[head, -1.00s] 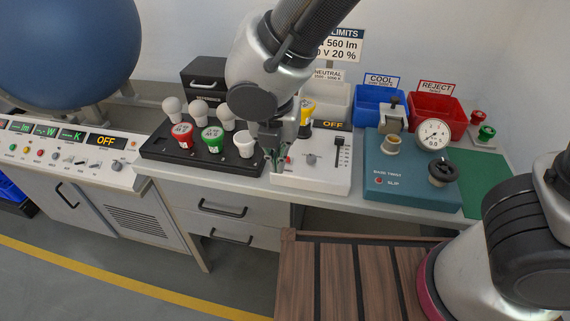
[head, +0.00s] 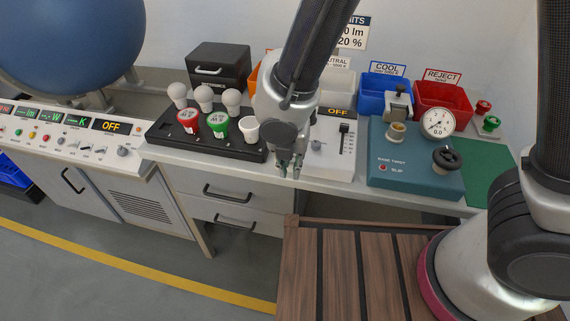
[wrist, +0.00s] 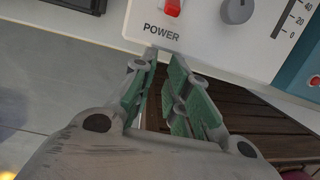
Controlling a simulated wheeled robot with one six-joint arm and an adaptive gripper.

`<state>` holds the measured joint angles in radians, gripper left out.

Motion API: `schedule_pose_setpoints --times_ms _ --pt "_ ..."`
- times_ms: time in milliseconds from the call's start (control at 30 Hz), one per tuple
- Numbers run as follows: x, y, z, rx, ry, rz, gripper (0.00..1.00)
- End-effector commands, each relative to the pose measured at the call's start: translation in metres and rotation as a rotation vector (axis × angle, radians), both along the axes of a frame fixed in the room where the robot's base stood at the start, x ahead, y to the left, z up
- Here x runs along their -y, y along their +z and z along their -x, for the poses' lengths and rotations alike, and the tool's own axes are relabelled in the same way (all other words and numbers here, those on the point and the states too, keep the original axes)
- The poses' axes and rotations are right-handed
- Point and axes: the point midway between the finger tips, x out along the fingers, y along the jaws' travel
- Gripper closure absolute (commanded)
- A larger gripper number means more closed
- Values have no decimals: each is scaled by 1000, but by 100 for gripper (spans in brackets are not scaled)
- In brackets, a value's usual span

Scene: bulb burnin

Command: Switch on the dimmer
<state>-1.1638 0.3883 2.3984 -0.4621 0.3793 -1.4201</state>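The dimmer (head: 328,160) is a white box on the bench with a slider (head: 343,138), a grey knob (head: 317,146) and a display (head: 338,112) reading OFF. Its red POWER rocker (wrist: 172,7) shows at the top of the wrist view, cut by the frame edge, with the knob (wrist: 237,10) to its right. In the head view my gripper hides the rocker. My gripper (head: 290,172) is at the dimmer's front left edge, fingers pointing down. In the wrist view the fingertips (wrist: 165,57) are a little apart and empty, just below the POWER label.
The teal base twist tester (head: 412,168) with a gauge stands to the right. Blue and red bins (head: 440,100) are behind. A brown slatted surface (head: 350,270) lies in front.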

Motion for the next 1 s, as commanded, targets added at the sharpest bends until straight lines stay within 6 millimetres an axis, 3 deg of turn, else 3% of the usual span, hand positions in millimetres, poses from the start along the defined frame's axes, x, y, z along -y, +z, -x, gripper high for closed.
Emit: schedule_pose_setpoints --times_ms 33,1000 --pt "-12 20 -24 35 -13 -36 100" --pt "-11 20 -23 -24 -13 -39 100"
